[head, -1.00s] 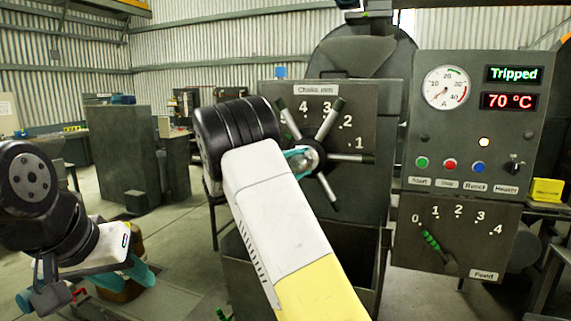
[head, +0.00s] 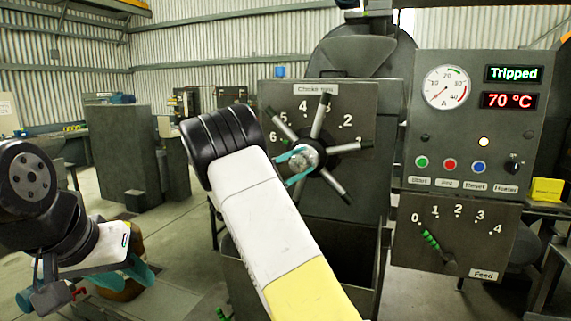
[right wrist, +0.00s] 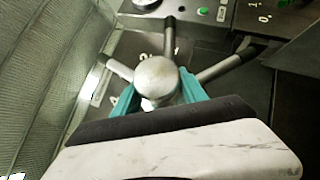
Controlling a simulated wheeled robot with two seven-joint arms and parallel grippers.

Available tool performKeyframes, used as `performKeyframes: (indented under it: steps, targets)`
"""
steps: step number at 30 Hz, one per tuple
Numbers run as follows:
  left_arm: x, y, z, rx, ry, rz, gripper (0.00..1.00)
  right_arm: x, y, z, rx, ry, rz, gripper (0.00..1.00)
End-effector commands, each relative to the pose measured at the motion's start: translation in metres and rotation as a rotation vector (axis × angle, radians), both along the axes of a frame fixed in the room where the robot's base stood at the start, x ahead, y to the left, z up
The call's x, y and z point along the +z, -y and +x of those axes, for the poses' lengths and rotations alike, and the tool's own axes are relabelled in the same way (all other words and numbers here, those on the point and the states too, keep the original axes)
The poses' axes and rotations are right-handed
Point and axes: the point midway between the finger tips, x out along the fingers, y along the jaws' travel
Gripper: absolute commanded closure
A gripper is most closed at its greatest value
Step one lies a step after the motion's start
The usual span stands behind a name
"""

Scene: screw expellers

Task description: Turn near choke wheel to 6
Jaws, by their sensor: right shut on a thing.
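The choke wheel (head: 309,157) is on the dark panel marked "Choke mm", with numbers in an arc around it. Its dark-handled spokes spread from a round pale hub, which also shows in the right wrist view (right wrist: 157,78). The upper-left spoke points between 5 and 6; another points up near 3. My right gripper (head: 295,165) is shut on the hub, with teal fingers on either side of it; they also show in the right wrist view (right wrist: 157,98). My left gripper (head: 85,285) hangs open at the lower left, away from the wheel.
A control panel (head: 468,120) at the right shows "Tripped" and 70 °C. Below it, a feed lever (head: 438,248) with a green grip points near 0. A brown container (head: 125,288) is behind my left gripper. Cabinets stand further back.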

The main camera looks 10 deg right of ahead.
Motion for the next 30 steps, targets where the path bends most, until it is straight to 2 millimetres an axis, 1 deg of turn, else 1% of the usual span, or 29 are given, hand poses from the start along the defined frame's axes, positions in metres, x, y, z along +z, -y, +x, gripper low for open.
performKeyframes:
  steps: [1,4,12,15,17,27,30]
  targets:
    - [0.000,0.000,0.000,0.000,0.000,0.000,0.64,-0.001,-0.001,0.000,0.000,-0.003,-0.001,0.48]
    - [0.000,0.000,0.000,0.000,0.000,0.000,0.64,-0.001,-0.001,0.000,0.001,-0.002,-0.001,0.28]
    - [0.000,0.000,0.000,0.000,0.000,0.000,0.64,0.000,0.000,0.000,0.000,-0.001,0.000,0.28]
    - [0.000,0.000,0.000,0.000,0.000,0.000,0.64,-0.001,-0.003,-0.001,0.001,-0.001,0.000,0.28]
    - [0.000,0.000,0.000,0.000,0.000,0.000,0.64,-0.003,-0.009,-0.002,0.002,-0.002,-0.001,0.28]
    - [0.000,0.000,0.000,0.000,0.000,0.000,0.64,-0.022,-0.059,-0.015,0.002,-0.001,-0.002,0.28]
    - [0.000,0.000,0.000,0.000,0.000,0.000,0.64,-0.026,-0.068,-0.017,0.001,-0.002,-0.001,0.28]
